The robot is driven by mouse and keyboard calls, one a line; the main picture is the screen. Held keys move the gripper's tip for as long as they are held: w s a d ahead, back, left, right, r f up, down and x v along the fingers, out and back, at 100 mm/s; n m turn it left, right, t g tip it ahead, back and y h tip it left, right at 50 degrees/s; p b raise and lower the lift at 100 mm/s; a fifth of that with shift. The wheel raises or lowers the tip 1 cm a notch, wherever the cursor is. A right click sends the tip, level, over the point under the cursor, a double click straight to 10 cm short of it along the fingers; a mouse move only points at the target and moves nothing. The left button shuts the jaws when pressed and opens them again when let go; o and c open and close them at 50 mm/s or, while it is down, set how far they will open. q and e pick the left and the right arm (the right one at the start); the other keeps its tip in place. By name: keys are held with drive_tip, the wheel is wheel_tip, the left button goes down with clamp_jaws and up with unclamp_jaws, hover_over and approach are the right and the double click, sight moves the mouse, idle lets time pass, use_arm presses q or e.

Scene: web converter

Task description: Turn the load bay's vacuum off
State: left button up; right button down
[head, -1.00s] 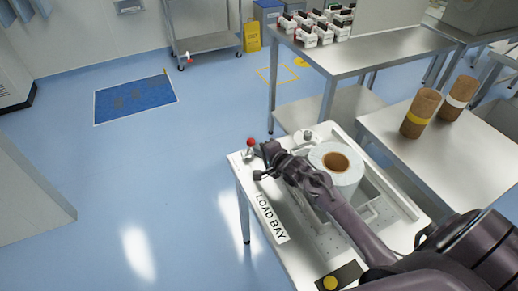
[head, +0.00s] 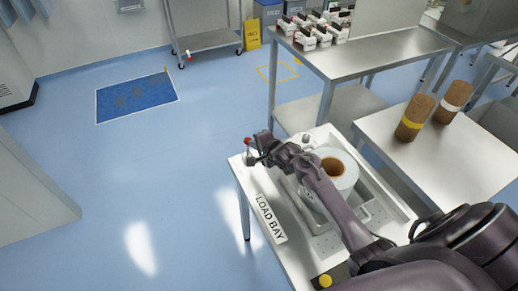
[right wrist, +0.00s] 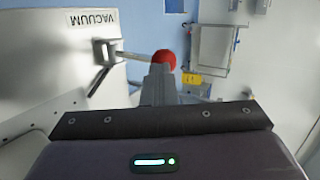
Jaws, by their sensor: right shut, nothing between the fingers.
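The load bay (head: 236,165) is a white table with a "LOAD BAY" label on its front edge. The vacuum lever with a red ball knob (head: 247,141) stands at its far left corner. In the right wrist view the lever's metal rod (right wrist: 135,55) runs sideways from a bracket near the "VACUUM" label (right wrist: 92,20) to the red ball (right wrist: 165,60). My right gripper (head: 253,155) is at the lever, shut and empty. In the right wrist view its fingertips (right wrist: 160,75) are right by the red ball and partly overlap it; contact cannot be told. My left gripper is out of view.
A white roll with a brown core (head: 336,170) sits on the load bay, beside my right forearm. A steel table (head: 440,150) with brown rolls is at the right. Another steel table (head: 370,55) with small boxes stands behind. The blue floor at left is mostly open.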

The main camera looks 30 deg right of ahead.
drive_tip(key=w, duration=0.1)
drive_tip(key=w+r+g+p, duration=0.1)
drive_tip(key=w, duration=0.1)
drive_tip(key=shift+r, duration=0.3)
drive_tip(key=shift+w+f+g, duration=0.2)
drive_tip(key=shift+w+g, duration=0.2)
drive_tip(key=shift+w, duration=0.35)
drive_tip(key=shift+w+d, duration=0.15)
drive_tip(key=shift+w, duration=0.8)
drive_tip(key=shift+r, duration=0.15)
